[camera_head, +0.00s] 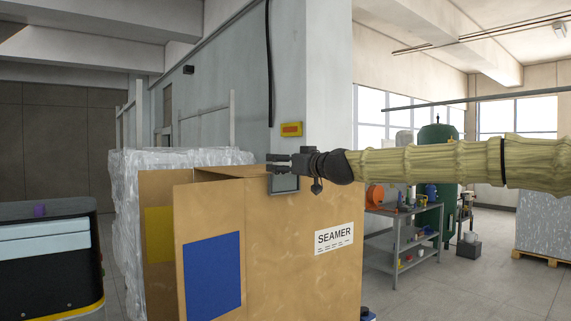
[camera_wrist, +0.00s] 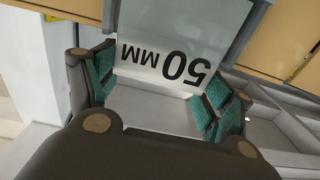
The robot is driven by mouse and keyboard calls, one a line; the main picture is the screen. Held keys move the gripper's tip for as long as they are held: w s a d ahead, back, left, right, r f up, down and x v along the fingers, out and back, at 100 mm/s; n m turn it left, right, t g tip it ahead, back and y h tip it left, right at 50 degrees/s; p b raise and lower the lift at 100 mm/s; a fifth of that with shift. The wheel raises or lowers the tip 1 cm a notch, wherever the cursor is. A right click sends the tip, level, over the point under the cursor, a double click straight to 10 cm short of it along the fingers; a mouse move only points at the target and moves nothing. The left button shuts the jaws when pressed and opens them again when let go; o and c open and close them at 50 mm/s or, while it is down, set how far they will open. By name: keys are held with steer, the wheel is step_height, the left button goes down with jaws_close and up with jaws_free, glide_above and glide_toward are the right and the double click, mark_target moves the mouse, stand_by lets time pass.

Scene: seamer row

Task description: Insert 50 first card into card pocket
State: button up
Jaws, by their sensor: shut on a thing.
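My gripper (camera_head: 280,164) is at the top edge of the tan SEAMER cabinet (camera_head: 290,240), just above a small grey card pocket (camera_head: 284,184) on its face. In the wrist view my gripper (camera_wrist: 156,98) has its green-padded fingers shut on a white card (camera_wrist: 180,35) marked "50 MM", which reads upside down. The card's far part lies between the grey side rails of the pocket (camera_wrist: 250,38). I cannot tell how deep it sits. The card's far end is out of the picture. In the head view the card cannot be made out.
The cabinet has a blue panel (camera_head: 212,277) and a SEAMER label (camera_head: 334,238). A wrapped pallet load (camera_head: 128,200) stands behind it to the left, and a dark machine (camera_head: 45,255) at the far left.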

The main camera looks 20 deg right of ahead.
steer(key=o, duration=0.7)
steer(key=shift+v, duration=6.05)
steer(key=shift+w+f, duration=0.1)
